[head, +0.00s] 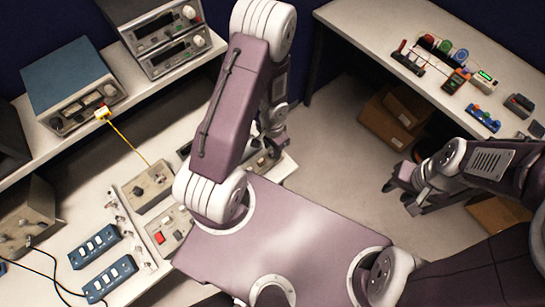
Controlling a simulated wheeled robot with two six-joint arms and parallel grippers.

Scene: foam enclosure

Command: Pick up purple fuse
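I cannot make out a purple fuse in the head view; small parts on the benches are too small to tell apart, and my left arm hides part of the left bench. My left gripper (268,152) is at the right end of the left bench, partly hidden behind my own arm. I cannot tell whether it is open or holds anything. My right gripper (403,190) hangs over the floor in front of the right bench, apart from the things on it. Its fingers are too unclear to judge.
The left bench (85,185) carries instruments (70,85), a grey box (148,187) and blue switch strips (95,247).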

